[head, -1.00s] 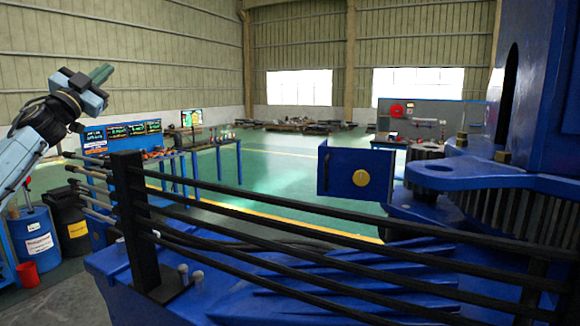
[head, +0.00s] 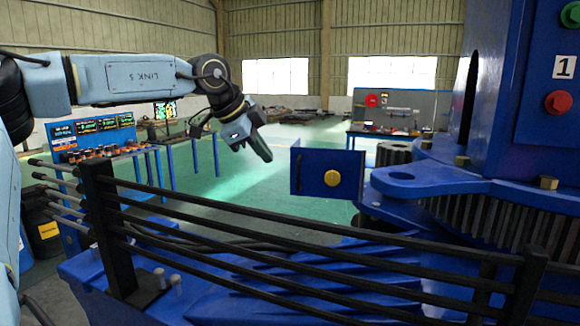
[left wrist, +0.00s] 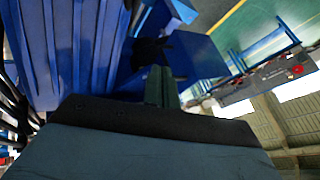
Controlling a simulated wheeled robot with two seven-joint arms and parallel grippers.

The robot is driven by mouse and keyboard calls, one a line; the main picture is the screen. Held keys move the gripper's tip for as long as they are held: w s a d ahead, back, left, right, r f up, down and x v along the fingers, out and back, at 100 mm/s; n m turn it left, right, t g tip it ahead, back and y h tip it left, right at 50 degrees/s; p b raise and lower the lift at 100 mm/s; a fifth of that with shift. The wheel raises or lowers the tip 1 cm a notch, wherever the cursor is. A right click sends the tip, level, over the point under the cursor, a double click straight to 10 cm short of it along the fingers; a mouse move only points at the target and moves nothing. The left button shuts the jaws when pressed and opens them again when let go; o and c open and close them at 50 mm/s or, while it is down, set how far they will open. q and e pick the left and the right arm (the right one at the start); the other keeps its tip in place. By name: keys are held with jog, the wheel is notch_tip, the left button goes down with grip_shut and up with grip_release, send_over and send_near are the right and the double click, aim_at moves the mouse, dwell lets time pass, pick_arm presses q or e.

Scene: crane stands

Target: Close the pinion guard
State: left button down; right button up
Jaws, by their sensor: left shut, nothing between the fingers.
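The pinion guard seems to be the blue panel (head: 312,174) with a round yellow disc, right of centre in the head view. It stands upright, swung out to the left of the blue pinion housing (head: 430,181). My left gripper (head: 264,154) is shut and empty. It points down and right, a little left of the panel with a visible gap in the picture. In the left wrist view its green fingers (left wrist: 161,86) are together, with blue surfaces beyond; I cannot tell whether one is the guard. My right gripper is not in view.
Black railing bars (head: 300,233) cross the foreground from a black post (head: 105,215). A large toothed gear (head: 510,218) sits under the housing at right. A red button (head: 558,103) is on the blue column. Green floor (head: 245,185) lies open behind the railing.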

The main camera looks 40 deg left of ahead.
aim_at(295, 181)
pick_arm(q)
jog(key=w+f+p, duration=0.4)
jog(key=w+f, duration=0.2)
jog(key=w, duration=0.2)
jog(key=shift+w+a, duration=0.15)
jog(key=shift+a, duration=0.3)
jog(key=shift+a, duration=0.1)
